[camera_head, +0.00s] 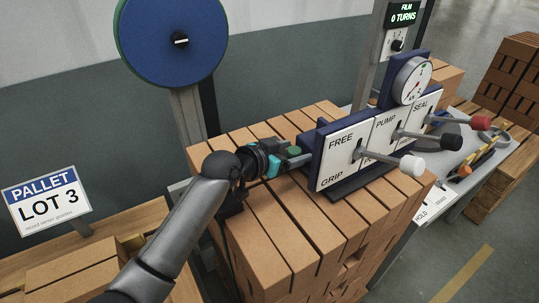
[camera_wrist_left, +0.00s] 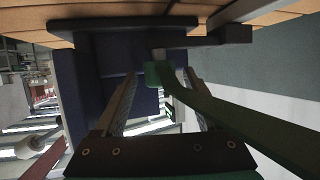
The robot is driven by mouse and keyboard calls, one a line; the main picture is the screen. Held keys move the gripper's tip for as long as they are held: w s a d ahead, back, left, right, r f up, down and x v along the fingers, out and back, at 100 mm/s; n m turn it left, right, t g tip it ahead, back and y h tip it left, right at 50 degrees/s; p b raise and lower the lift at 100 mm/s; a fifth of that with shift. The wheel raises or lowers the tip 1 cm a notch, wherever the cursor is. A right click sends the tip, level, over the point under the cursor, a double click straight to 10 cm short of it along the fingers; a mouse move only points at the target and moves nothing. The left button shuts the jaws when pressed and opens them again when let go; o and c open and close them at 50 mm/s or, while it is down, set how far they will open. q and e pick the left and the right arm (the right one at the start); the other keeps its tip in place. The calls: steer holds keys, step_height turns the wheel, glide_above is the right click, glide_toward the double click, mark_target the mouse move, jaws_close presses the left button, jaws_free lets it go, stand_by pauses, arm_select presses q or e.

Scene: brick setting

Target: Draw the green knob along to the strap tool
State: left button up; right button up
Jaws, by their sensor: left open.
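The strap tool (camera_head: 312,162) is a dark blue body on the brick stack, with white panels marked FREE, GRIP, PUMP and SEAL and levers with white, black and red ends. The small green knob (camera_head: 294,151) shows just left of it, beside the fingers of my left gripper (camera_head: 283,160). In the left wrist view my left gripper (camera_wrist_left: 161,80) is open, its two fingers apart. The green knob (camera_wrist_left: 157,74) shows between the fingertips, with a green strap (camera_wrist_left: 230,118) running to the lower right. Whether the fingers touch it cannot be told. My right gripper is not in view.
The brick stack (camera_head: 268,222) lies under the arm and tool. A blue reel (camera_head: 150,40) stands behind on a post. A dial gauge (camera_head: 411,80) tops the tool. A grey side shelf (camera_head: 447,161) with hand tools is at the right. A pallet sign (camera_head: 47,200) stands left.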

arm_select(q)
steer(key=p+v, duration=0.1)
steer(key=v, duration=1.3)
steer(key=shift+p, duration=0.35)
steer(key=shift+s+a, duration=0.1)
steer(key=shift+s, duration=0.1)
